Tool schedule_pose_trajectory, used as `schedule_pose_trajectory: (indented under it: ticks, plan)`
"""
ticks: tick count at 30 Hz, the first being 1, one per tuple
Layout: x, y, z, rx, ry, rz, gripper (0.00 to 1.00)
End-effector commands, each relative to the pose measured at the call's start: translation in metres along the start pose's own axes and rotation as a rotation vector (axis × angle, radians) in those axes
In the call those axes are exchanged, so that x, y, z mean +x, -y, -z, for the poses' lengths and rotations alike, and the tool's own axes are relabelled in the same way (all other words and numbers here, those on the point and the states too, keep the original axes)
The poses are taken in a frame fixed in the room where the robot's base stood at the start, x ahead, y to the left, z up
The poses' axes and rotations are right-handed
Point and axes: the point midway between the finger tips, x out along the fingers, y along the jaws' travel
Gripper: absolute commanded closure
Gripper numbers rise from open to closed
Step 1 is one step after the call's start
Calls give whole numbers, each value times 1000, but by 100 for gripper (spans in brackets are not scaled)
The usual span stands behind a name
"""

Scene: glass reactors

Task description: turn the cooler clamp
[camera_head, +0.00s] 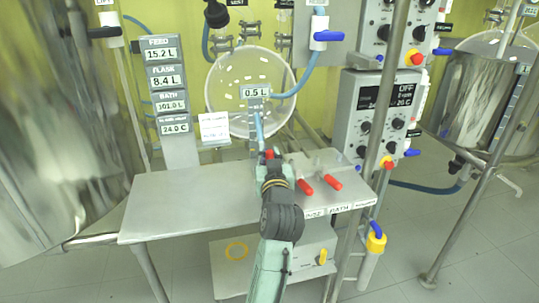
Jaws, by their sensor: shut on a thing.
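My gripper (269,163) reaches up from the bottom middle, over the steel bench top. It is shut on a small red part (269,154), of which only a bit shows at the fingertips; the gripper and wrist hide the rest. I cannot tell from a label whether this is the cooler clamp. Two more red handles (305,185) (332,182) lie to the right of my gripper on the bench, apart from it, both slanting toward the front right.
The steel bench (185,195) is clear on its left. Behind stand a round glass vessel (230,90) and a column of displays (165,75). Control boxes (375,125) and an upright pole (385,90) stand close on the right. Large steel vessels flank both sides.

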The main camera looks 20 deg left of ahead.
Motion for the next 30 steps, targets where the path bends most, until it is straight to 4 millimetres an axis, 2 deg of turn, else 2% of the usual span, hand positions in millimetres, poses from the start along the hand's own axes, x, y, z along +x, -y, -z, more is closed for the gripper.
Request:
schedule_pose_trajectory:
  ticks: [12,24,25,30]
  plan:
    - [-7,-3,-7,10,-84,-3,100]
    - [-11,-2,0,19,-126,0,100]
    - [-11,-2,0,19,-126,0,81]
    - [-11,-2,-1,19,-126,0,70]
